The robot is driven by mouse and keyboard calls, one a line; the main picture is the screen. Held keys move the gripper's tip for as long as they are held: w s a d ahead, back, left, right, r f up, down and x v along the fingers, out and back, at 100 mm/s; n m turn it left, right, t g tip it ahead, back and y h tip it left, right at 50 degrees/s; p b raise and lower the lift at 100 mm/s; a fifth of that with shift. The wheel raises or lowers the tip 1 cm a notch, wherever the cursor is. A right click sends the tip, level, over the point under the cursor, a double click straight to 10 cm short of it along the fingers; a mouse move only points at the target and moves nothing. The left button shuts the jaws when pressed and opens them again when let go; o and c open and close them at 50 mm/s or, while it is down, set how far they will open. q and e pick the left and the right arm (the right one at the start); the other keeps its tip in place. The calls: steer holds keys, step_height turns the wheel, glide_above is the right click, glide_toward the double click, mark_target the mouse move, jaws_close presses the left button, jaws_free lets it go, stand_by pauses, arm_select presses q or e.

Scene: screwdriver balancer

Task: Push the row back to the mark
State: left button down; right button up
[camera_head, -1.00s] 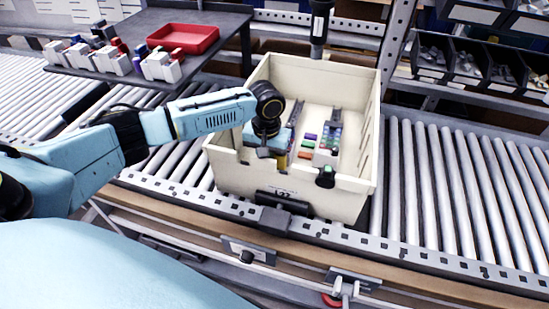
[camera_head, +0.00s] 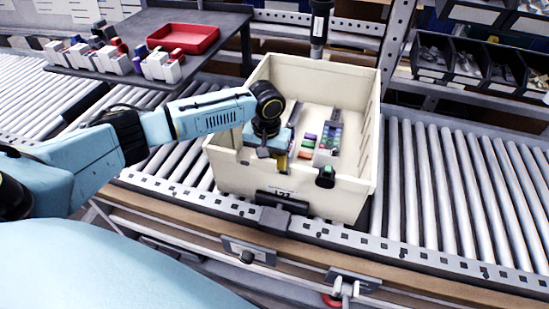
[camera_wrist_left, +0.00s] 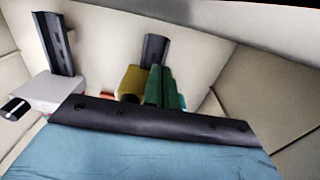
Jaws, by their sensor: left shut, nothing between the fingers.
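My left gripper (camera_head: 282,155) reaches down into the cream tote (camera_head: 240,182), at its left side. It is shut and empty; its fingertips are hardly visible. In the left wrist view its blue body and dark edge fill the bottom. Just beyond that edge a row stands on a dark rail (camera_wrist_left: 155,50): a yellow block (camera_wrist_left: 131,82), green blocks (camera_wrist_left: 160,88) and a teal edge. The lower parts of the row are hidden, so I cannot tell whether the gripper touches it. I cannot make out the mark. My right gripper is not in view.
Coloured blocks (camera_head: 308,143) lie mid-tote, beside a second rail with a grey part. A black knob (camera_head: 326,177) sits at the tote's front wall. A dark tool (camera_head: 320,25) hangs behind it. A red tray (camera_head: 183,38) stands back left. Rollers (camera_head: 450,185) surround the tote.

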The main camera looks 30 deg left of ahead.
arm_select(q)
steer(key=shift+w+a+r+b, duration=0.1)
steer(key=shift+w+a+b, duration=0.1)
steer(key=shift+w, duration=0.4)
steer(key=shift+w+a+r+b, duration=0.1)
steer(key=shift+w+b, duration=0.1)
steer(key=shift+w, duration=0.35)
steer(key=shift+w+a+r+b, duration=0.1)
steer(key=shift+w+a+b, duration=0.1)
steer(key=shift+w, duration=0.4)
steer(key=shift+w+a+b, duration=0.25)
steer(key=shift+w+b, duration=0.3)
steer(key=shift+w, duration=0.4)
steer(key=shift+w+a+b, duration=0.2)
steer(key=shift+w+b, duration=0.3)
steer(key=shift+w, duration=0.4)
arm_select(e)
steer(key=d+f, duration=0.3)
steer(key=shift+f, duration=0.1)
arm_select(q)
steer(key=shift+w+f+p, duration=0.2)
steer(key=shift+f+p, duration=0.1)
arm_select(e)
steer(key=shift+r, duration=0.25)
arm_select(q)
steer(key=shift+w+a+r, duration=0.1)
steer(key=shift+w, duration=0.55)
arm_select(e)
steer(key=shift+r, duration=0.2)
